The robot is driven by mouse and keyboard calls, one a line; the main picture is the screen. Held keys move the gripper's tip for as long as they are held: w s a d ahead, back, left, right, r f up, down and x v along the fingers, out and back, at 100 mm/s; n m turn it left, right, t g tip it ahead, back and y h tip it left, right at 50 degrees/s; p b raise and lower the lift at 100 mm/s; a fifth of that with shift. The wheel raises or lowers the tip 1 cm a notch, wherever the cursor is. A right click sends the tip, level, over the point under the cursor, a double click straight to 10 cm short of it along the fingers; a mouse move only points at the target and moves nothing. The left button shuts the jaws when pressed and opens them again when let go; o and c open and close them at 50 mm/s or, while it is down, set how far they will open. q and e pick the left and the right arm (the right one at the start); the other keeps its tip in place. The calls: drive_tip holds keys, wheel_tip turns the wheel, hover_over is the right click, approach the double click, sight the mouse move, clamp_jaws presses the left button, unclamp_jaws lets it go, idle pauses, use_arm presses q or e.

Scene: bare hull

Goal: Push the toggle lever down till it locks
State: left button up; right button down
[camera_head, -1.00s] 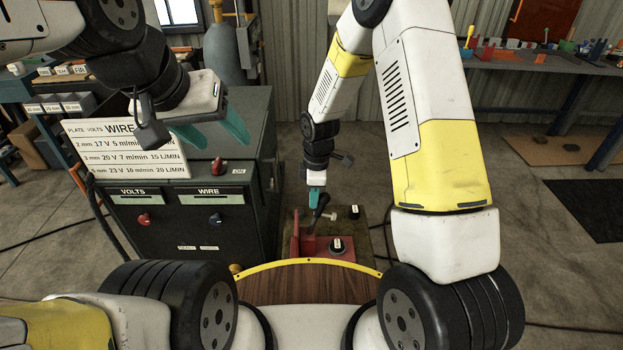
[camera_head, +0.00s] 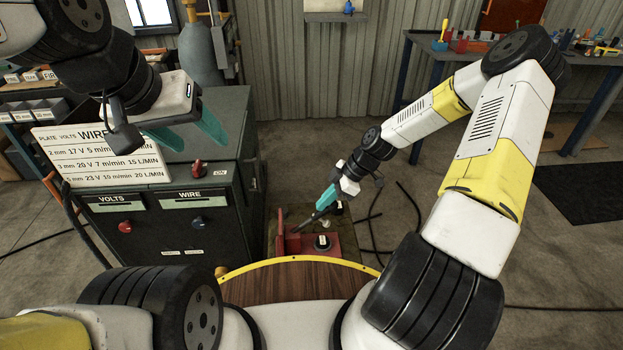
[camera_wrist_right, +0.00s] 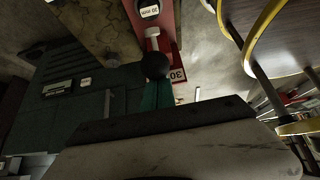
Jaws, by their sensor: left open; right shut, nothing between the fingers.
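The toggle lever (camera_head: 306,221) is a dark bar on a red fixture (camera_head: 291,243) low in the middle of the head view. It slants from lower left up to upper right. My right gripper (camera_head: 322,205) is shut and empty, with its teal fingertips at the upper end of the lever; I cannot tell whether they touch. In the right wrist view, a dark rounded end (camera_wrist_right: 156,66) covers part of the teal fingers (camera_wrist_right: 158,95), with the red fixture (camera_wrist_right: 165,22) beyond. My left gripper (camera_head: 190,135) is open and empty above the green cabinet, away from the lever.
The green welding cabinet (camera_head: 165,225) with knobs and a sign (camera_head: 95,155) stands left of the fixture. A round dark labelled knob (camera_head: 322,242) sits on the fixture's red base. Cables lie on the floor at right. A workbench (camera_head: 500,58) stands at the back right.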

drive_tip(key=d+f+y, duration=0.6)
drive_tip(key=f+y, duration=0.1)
drive_tip(key=f, duration=0.2)
drive_tip(key=shift+f, duration=0.4)
drive_tip(key=shift+s+f, duration=0.1)
drive_tip(key=shift+f, duration=0.1)
